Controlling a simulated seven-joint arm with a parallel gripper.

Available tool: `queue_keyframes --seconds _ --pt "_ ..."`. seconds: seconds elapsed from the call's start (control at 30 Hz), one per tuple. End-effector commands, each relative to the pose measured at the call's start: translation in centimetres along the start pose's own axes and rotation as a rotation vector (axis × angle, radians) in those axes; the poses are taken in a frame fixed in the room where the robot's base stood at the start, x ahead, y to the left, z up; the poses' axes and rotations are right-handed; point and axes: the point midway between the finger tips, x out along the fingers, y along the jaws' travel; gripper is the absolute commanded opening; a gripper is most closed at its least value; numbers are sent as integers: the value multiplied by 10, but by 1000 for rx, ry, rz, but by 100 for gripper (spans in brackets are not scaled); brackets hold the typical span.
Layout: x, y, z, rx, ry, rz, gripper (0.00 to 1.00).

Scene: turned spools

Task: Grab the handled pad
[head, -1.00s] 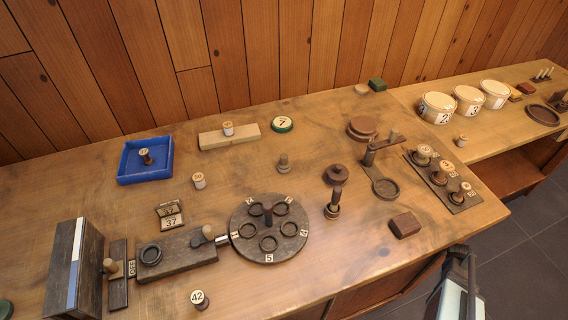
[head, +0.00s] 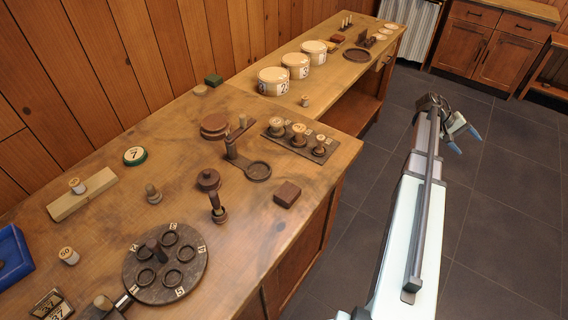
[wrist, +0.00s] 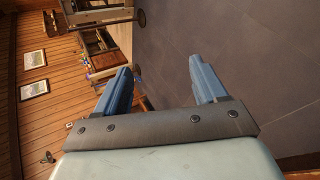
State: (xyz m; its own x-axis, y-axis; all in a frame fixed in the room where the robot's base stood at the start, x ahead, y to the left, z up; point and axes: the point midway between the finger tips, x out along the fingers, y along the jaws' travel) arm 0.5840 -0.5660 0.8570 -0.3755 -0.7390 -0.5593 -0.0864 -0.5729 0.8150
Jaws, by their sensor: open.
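No single thing is plainly the handled pad. The likeliest in the head view is a dark round disc with a small knob on top (head: 208,180), lying on the near bench. Just in front of it stands a dark upright handle on a rounded foot (head: 217,208), which could also fit. My gripper (head: 464,140) is out over the floor to the right of the benches, well away from both. In the wrist view its blue fingers (wrist: 160,68) are spread with nothing between them. Neither candidate can be made out in the wrist view.
A brown block (head: 287,194) lies near the bench's right edge. A dark turntable with rings (head: 152,292), a ring holder with a post (head: 258,171) and a rack of numbered spools (head: 298,141) surround the candidates. White numbered tubs (head: 273,82) stand on the far bench.

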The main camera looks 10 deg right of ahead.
Motion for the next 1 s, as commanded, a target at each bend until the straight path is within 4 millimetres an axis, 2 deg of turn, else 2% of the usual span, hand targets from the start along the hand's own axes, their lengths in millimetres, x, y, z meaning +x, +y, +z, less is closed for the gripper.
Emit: queue_keyframes --seconds 0.03,0.2,0.37,0.43,0.57,0.67,0.87,1.0 --pt "-3 20 -1 13 -4 15 71" --pt "-19 62 0 37 -7 49 71" --pt "-49 82 -1 42 11 56 71" --pt "-71 82 -3 35 33 47 71" --pt "-112 67 -7 6 81 12 71" --pt "-147 48 -9 -24 127 -24 71" --pt "-231 -8 -8 -117 240 -118 71" --pt "-291 -52 2 -196 322 -188 71"
